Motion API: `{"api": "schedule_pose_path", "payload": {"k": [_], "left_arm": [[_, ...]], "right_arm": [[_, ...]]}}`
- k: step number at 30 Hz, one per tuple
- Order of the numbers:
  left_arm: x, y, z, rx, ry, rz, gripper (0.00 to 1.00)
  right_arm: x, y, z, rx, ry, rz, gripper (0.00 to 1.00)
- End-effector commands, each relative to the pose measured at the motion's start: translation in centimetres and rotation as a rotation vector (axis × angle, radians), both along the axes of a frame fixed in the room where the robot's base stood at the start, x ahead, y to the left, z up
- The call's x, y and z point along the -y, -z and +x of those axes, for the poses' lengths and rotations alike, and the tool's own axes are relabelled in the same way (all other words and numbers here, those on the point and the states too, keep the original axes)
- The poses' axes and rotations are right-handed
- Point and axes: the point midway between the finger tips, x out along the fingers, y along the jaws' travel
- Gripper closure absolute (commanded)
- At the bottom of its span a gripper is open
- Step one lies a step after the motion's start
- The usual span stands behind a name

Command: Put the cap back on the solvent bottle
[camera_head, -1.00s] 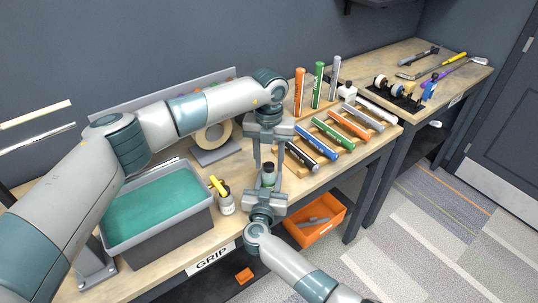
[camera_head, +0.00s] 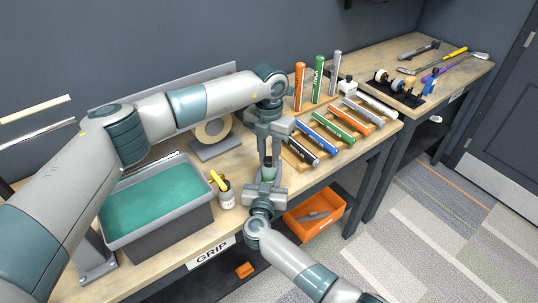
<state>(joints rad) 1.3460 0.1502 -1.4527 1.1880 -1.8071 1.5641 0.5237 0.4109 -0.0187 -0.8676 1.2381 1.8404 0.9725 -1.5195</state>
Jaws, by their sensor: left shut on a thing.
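The solvent bottle (camera_head: 268,176) stands near the front of the bench, small in view, with a dark top. My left gripper (camera_head: 269,157) points straight down right above it and is shut on a small dark piece, which looks like the cap. The fingertips hide where cap and bottle neck meet, so I cannot tell whether they touch. My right gripper (camera_head: 266,184) comes in from the front at low height, its fingers on either side of the bottle. I cannot tell whether they press on it.
A grey tub (camera_head: 157,205) with green liquid stands left, and a small jar (camera_head: 226,198) with a yellow-handled tool stands between. A tape roll (camera_head: 213,132) is behind. A rack of coloured grips (camera_head: 333,127) lies right. An orange bin (camera_head: 315,216) sits below the bench edge.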

Motion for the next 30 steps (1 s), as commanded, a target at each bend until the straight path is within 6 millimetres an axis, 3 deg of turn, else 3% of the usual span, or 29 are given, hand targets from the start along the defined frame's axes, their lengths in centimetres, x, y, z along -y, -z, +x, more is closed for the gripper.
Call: {"api": "schedule_pose_path", "payload": {"k": [7, 11, 12, 15, 30], "left_arm": [[-0.1, 0.0, 0.1, 0.001, 0.361, 0.001, 1.00], [0.0, 0.0, 0.0, 0.001, 0.359, 0.001, 1.00], [0.0, 0.0, 0.0, 0.001, 0.358, 0.001, 0.74], [0.0, 0.0, 0.0, 0.001, 0.357, 0.001, 0.54], [0.0, -1.0, 0.1, 0.001, 0.356, 0.001, 0.54]], "right_arm": [[0.0, 0.0, 0.0, 0.000, 0.000, 0.000, 1.00], [0.0, 0.0, 0.0, 0.000, 0.000, 0.000, 1.00], [0.0, 0.0, 0.0, 0.000, 0.000, 0.000, 1.00], [0.0, 0.0, 0.0, 0.000, 0.000, 0.000, 1.00], [0.0, 0.0, 0.0, 0.000, 0.000, 0.000, 1.00]]}}
